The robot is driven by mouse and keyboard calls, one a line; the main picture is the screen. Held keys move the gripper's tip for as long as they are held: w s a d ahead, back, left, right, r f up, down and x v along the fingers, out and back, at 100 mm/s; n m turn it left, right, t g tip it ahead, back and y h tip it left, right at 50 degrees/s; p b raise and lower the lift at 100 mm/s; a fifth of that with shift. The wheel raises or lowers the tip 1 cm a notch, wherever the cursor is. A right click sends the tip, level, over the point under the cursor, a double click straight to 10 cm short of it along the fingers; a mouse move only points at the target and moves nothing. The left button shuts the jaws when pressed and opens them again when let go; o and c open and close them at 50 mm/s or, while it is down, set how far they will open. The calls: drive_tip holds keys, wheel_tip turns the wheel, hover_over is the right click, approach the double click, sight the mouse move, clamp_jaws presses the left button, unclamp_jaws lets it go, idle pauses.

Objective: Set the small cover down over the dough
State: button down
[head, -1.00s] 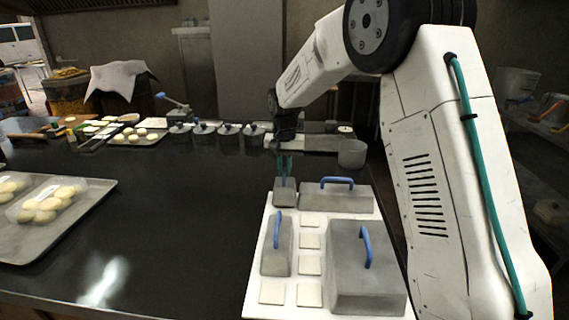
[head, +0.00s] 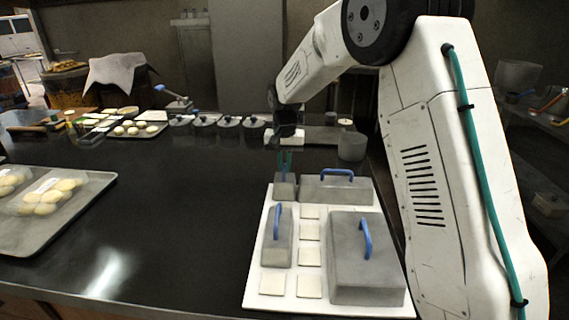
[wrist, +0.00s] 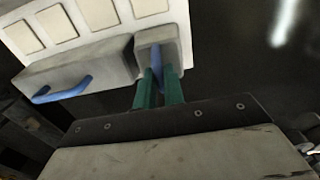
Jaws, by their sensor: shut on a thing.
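The small cover (head: 285,188) is a small grey box with a blue handle. It is at the far left corner of the white board (head: 262,303). My gripper (head: 285,166), with green fingers, is shut on its blue handle from above. The wrist view also shows the small cover (wrist: 172,38) at the board's corner, with the green fingers (wrist: 158,88) on either side of the handle. The cover appears level and at or very near the board; I cannot tell whether it touches. Any dough under it is hidden. Several pale square pieces (head: 309,258) lie uncovered on the board.
A long grey cover (head: 336,192) stands right beside the small one. A narrow cover (head: 277,250) and a large cover (head: 350,275) stand nearer. A tray of dough balls (head: 90,215) is at left. Lidded pots (head: 229,123) stand behind. The dark counter between is clear.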

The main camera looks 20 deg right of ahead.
drive_tip(key=shift+f, duration=0.3)
drive_tip(key=c, duration=1.4)
unclamp_jaws()
wheel_tip(320, 180, up, 8)
drive_tip(key=shift+f, duration=0.2)
drive_tip(key=shift+r, duration=0.1)
drive_tip(key=s+d+r+n, duration=0.1)
drive_tip(key=s+r+n, duration=0.1)
drive_tip(key=s, duration=2)
drive_tip(key=s+d+r+n+t, duration=0.1)
drive_tip(key=s+r, duration=0.3)
drive_tip(key=s, duration=1.8)
drive_tip(key=shift+d+n, duration=0.55)
drive_tip(key=shift+n, duration=0.25)
